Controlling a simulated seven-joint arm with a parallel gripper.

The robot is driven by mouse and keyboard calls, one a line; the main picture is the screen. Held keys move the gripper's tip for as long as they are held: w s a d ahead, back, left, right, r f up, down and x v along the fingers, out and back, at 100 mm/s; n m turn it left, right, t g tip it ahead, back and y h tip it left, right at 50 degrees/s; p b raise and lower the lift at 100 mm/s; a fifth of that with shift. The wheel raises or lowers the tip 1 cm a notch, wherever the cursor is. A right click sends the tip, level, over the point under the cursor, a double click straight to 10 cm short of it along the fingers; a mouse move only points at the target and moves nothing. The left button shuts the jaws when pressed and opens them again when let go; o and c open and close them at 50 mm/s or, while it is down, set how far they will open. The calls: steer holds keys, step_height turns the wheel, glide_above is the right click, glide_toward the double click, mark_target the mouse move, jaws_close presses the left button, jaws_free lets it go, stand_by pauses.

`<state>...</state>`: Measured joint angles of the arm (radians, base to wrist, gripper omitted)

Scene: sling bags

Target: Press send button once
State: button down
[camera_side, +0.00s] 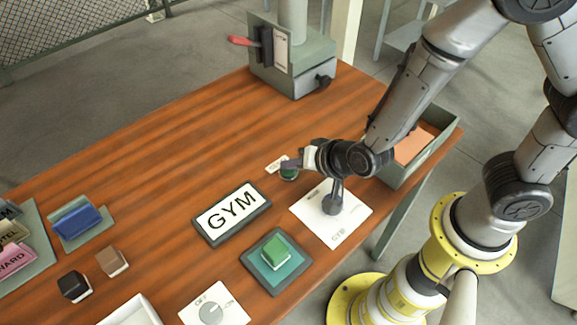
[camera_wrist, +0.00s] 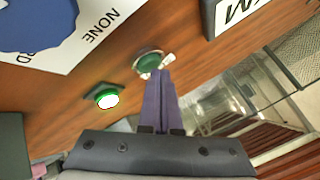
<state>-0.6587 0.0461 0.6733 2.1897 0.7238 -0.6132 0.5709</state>
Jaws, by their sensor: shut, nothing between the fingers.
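A small round green button (camera_side: 289,175) sits on the table near a small white label (camera_side: 276,164) whose text is too small to read. I take it as the send button. My gripper (camera_side: 288,164) is shut and empty right at this button, partly covering it in the side view. In the wrist view the dark purple fingers are together, and their tips (camera_wrist: 158,73) overlap the lower edge of the green button (camera_wrist: 150,62) in its dark ring. I cannot tell whether they touch or press it.
A bright green-rimmed light (camera_wrist: 106,99) is beside the button. Around are a white dial plate (camera_side: 313,218), a GYM sign (camera_side: 231,214), a green block on a teal pad (camera_side: 275,251), a grey lever box (camera_side: 290,70) and an open tray (camera_side: 436,147). The table's left-middle is clear.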

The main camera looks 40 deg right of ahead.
mark_target(292, 173)
steer(key=shift+r, duration=0.9)
steer(key=shift+r, duration=2.5)
steer(key=shift+d, duration=0.1)
